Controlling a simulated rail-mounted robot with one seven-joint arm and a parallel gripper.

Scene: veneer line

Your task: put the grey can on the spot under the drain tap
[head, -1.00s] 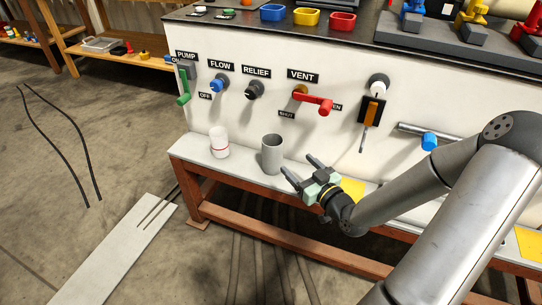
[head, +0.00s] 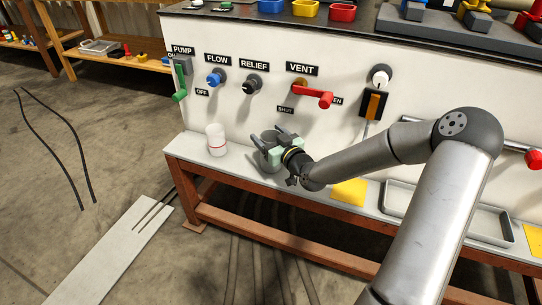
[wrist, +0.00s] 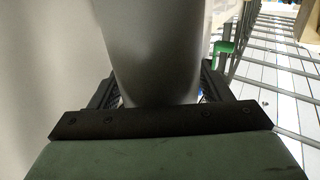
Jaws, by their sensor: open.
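The grey can (head: 262,160) stands upright on the bench ledge, partly hidden by my gripper (head: 269,138). My gripper is open, with a finger on each side of the can; I cannot tell whether they touch it. In the wrist view the can (wrist: 160,50) fills the gap between the fingers. A yellow square (head: 349,193) lies on the ledge right of the can, and another yellow square (head: 533,240) lies at the far right, below a red-handled tap (head: 533,159). No label shows which tap is the drain tap. My arm hides part of the panel.
A shallow grey tray (head: 455,222) lies on the ledge between the yellow squares. The panel's red vent handle (head: 319,97) and a hanging lever (head: 373,105) stick out above the ledge.

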